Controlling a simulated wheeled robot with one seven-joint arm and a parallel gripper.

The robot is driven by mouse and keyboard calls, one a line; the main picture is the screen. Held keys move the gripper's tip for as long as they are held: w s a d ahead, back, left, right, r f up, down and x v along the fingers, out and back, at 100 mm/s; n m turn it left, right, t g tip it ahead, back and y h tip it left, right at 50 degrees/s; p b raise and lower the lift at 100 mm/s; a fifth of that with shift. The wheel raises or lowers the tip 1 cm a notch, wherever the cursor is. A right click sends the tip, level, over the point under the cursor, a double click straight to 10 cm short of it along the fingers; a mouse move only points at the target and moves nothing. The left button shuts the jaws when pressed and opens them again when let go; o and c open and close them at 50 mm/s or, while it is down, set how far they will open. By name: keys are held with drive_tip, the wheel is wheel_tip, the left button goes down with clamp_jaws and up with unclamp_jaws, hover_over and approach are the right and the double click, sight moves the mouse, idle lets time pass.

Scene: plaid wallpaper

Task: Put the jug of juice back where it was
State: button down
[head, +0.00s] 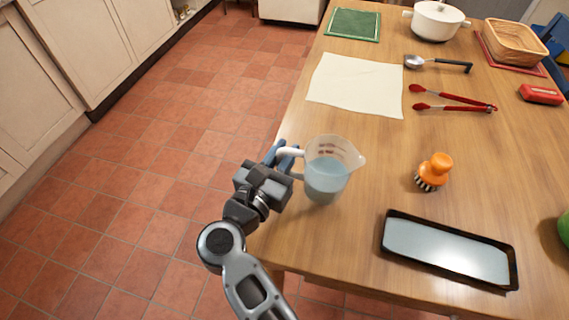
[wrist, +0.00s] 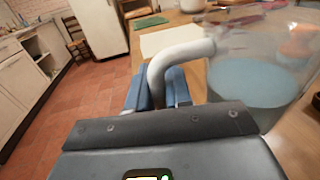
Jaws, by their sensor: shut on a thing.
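The jug (head: 327,174) is a clear measuring jug with a white handle, and it holds a pale blue liquid. It is upright at the near left edge of the table (head: 350,237), with its spout to the right. I cannot tell whether its base touches the wood. My gripper (head: 283,154) is left of the jug, its blue fingers shut on the handle. In the wrist view the jug (wrist: 255,85) fills the right side, and its handle runs down between the fingers, which hide the lower part.
A black-rimmed tray (head: 385,247) and an orange brush (head: 437,168) lie to the right. Behind are a cream cloth (head: 355,85), red tongs (head: 450,97), a ladle (head: 440,63), a green mat (head: 353,24), a white pot (head: 436,20) and a basket (head: 515,42). Bare wood surrounds the jug.

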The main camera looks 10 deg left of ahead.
drive_tip(key=shift+f, duration=1.8)
drive_tip(key=shift+f, duration=0.15)
drive_tip(key=c, duration=1)
unclamp_jaws()
drive_tip(key=shift+c, duration=0.2)
drive_tip(key=shift+r, duration=0.2)
drive_tip(key=b+v, duration=0.1)
drive_tip(key=v, duration=1.1)
drive_tip(key=shift+b, duration=0.35)
